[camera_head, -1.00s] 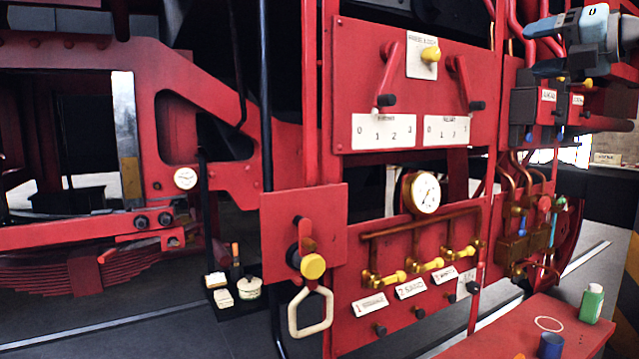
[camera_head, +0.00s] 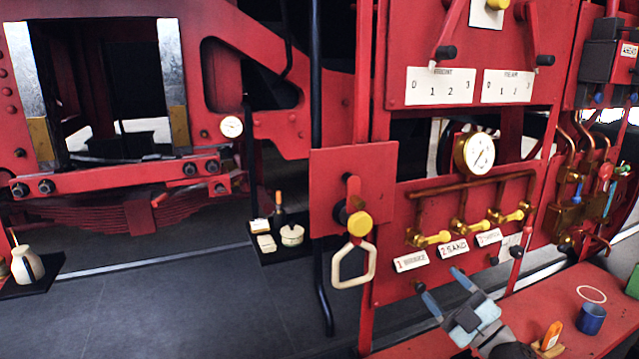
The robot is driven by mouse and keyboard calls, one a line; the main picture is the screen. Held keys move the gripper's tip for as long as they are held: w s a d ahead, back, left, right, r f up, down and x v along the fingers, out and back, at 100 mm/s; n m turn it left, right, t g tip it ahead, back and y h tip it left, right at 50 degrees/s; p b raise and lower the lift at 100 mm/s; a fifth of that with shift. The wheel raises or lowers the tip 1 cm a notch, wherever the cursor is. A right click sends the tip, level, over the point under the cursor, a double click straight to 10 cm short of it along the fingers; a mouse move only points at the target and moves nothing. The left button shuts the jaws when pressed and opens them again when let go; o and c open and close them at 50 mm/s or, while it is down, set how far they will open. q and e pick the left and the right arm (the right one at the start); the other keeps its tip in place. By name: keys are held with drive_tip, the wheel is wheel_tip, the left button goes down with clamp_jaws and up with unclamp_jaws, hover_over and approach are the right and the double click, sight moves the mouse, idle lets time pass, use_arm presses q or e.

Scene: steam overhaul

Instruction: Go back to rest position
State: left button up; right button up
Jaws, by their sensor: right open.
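My right gripper (camera_head: 445,291) shows at the bottom, right of centre, in the head view. Its two blue fingertips are spread apart with nothing between them. It is in front of the lower part of the red valve panel (camera_head: 392,293), below the labels for the valves. My left gripper is out of view. The task names no other object.
A red bench (camera_head: 540,290) at lower right bears a blue cup (camera_head: 591,318) and an orange-and-white item (camera_head: 551,337). A white loop handle (camera_head: 354,267) hangs left of the gripper. A small shelf with a pot (camera_head: 292,235) stands further left. Floor (camera_head: 180,310) is open at lower left.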

drive_tip(key=s+a+f+m+g+h+p, duration=0.1)
drive_tip(key=s+f+m+h, duration=0.3)
drive_tip(key=s+f+m, duration=0.45)
drive_tip(key=s+f+m+g+h, duration=0.1)
drive_tip(key=s+f+m+h, duration=0.3)
drive_tip(key=f, duration=0.8)
drive_tip(key=s+a+f+m+g+h, duration=0.1)
drive_tip(key=s+f+g, duration=0.1)
drive_tip(key=s+f, duration=0.4)
drive_tip(key=s+a+f+m+g+h, duration=0.1)
drive_tip(key=s+a+f+g, duration=0.1)
drive_tip(key=s+f, duration=0.4)
drive_tip(key=s+g, duration=0.1)
drive_tip(key=s, duration=0.4)
drive_tip(key=shift+s+m+p, duration=0.3)
drive_tip(key=shift+m+p, duration=0.05)
drive_tip(key=shift+a, duration=0.1)
